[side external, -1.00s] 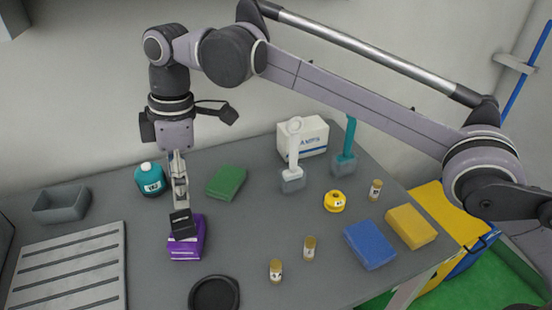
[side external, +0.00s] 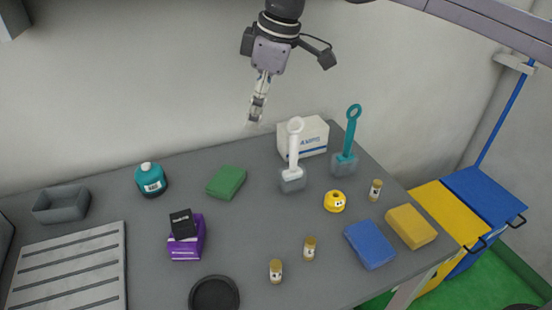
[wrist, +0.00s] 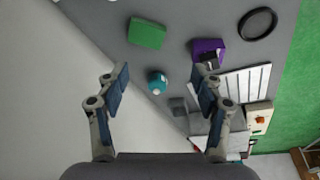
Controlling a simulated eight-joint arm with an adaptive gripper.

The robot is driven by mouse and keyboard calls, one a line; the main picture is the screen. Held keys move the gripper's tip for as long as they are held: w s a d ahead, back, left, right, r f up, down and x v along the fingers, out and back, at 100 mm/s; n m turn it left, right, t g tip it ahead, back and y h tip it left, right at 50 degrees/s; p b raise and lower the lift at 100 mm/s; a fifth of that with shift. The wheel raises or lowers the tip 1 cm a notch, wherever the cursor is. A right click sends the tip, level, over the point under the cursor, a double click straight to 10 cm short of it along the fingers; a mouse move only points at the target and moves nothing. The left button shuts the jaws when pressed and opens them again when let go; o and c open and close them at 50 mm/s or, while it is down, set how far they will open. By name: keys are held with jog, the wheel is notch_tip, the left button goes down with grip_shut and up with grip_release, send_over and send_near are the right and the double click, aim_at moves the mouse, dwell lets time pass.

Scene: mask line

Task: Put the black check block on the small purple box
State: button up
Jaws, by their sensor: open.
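The black check block (side external: 182,223) rests on top of the small purple box (side external: 190,249), toward its back left, a little tilted in the picture. In the wrist view the purple box (wrist: 205,45) shows at the upper right, with the dark block (wrist: 210,60) partly hidden behind a finger. My gripper (side external: 253,122) is raised high at the back of the table, up and to the right of the box, clear of both. In the wrist view my gripper (wrist: 161,82) is open, with nothing between its fingers.
A teal bottle (side external: 151,180), a green block (side external: 226,182) and a grey tray (side external: 61,205) stand at the back. A ribbed grey plate (side external: 68,270) lies left, a black dish (side external: 214,293) in front.

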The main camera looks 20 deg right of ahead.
jog(key=s+d+f+m+t, duration=0.1)
jog(key=s+d+m, duration=0.2)
jog(key=d, duration=0.6)
jog(key=s+d+f+m+t, duration=0.1)
jog(key=s+d+m, duration=0.25)
jog(key=d, duration=0.55)
jog(key=s+d+f+m+t+h, duration=0.2)
jog(key=s+d+f+m, duration=0.4)
jog(key=s+d+f, duration=0.6)
jog(key=shift+s+d+t, duration=0.5)
jog(key=shift+s+d, duration=0.05)
jog(key=shift+s, duration=0.2)
